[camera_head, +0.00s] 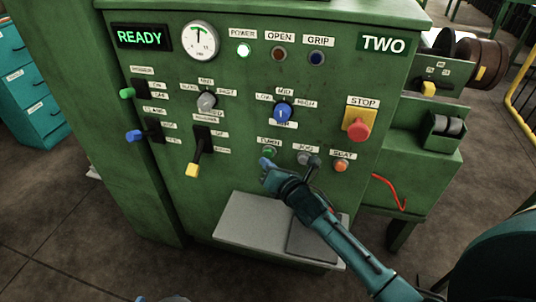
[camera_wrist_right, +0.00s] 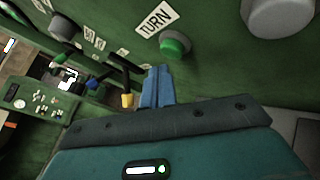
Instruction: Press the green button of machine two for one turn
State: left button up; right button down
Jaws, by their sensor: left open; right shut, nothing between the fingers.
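Machine two is the green cabinet with the "TWO" sign (camera_head: 384,44); its display (camera_head: 140,37) reads READY. Its green button (camera_head: 268,151), under a TURN label, is on the lower panel. In the right wrist view the green button (camera_wrist_right: 174,46) sits in a grey collar, just above and right of my fingertips. My right gripper (camera_head: 266,163) is shut and empty, its blue fingers (camera_wrist_right: 158,84) just below the button. A gap shows between them in the wrist view; contact is not visible. Only a sliver of my left gripper (camera_head: 165,298) shows at the bottom edge.
The red STOP button (camera_head: 358,130) is above right. A yellow-tipped lever (camera_head: 193,168) sticks out at left. A grey shelf (camera_head: 245,222) juts out below.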

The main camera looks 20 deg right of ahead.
jog(key=shift+w+d, duration=0.25)
jog(key=shift+w, duration=0.1)
